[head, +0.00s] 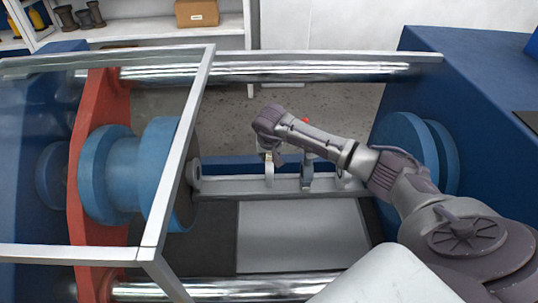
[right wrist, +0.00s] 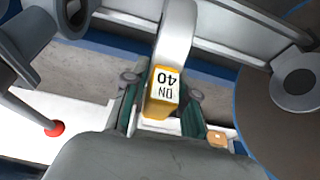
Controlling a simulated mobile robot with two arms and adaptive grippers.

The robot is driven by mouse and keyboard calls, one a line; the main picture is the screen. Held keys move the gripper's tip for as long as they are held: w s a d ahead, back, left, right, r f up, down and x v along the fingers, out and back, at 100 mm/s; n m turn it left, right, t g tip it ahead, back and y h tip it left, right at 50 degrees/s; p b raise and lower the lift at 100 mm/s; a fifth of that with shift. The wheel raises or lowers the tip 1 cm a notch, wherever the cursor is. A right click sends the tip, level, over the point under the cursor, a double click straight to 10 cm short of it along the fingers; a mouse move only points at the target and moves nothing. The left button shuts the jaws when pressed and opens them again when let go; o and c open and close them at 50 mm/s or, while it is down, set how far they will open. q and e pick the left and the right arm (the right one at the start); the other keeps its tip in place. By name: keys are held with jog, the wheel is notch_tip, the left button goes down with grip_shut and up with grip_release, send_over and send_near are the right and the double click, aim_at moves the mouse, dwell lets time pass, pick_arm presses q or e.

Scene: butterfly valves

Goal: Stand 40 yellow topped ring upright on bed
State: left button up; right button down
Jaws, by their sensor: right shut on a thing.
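My right gripper (head: 268,152) reaches in from the right, over the middle of the machine. In the right wrist view its two fingers (right wrist: 160,108) are shut on the yellow topped ring (right wrist: 165,85), whose white label reads DN 40 upside down. The ring's pale grey body (right wrist: 177,30) extends beyond the fingers. In the head view the pale ring (head: 269,175) hangs below the gripper, by the grey rail of the bed (head: 235,186); I cannot tell whether it touches. A light grey bed panel (head: 300,240) lies in front. My left gripper is not in view.
A grey upright part (head: 307,173) stands just right of the ring; a red knob (head: 305,121) shows behind my arm. Blue round flanges flank the gap, left (head: 105,175) and right (head: 400,140). A framed clear guard (head: 180,150) covers the left side. Steel bars run behind and in front.

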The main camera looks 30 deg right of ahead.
jog(key=shift+f+b, duration=0.95)
jog(key=shift+f, duration=0.05)
dwell(0.8)
jog(key=shift+f, duration=0.15)
dwell(1.8)
jog(key=c, duration=1.4)
grip_release()
jog(key=shift+o, duration=0.6)
jog(key=o, duration=0.6)
jog(key=shift+c, duration=0.2)
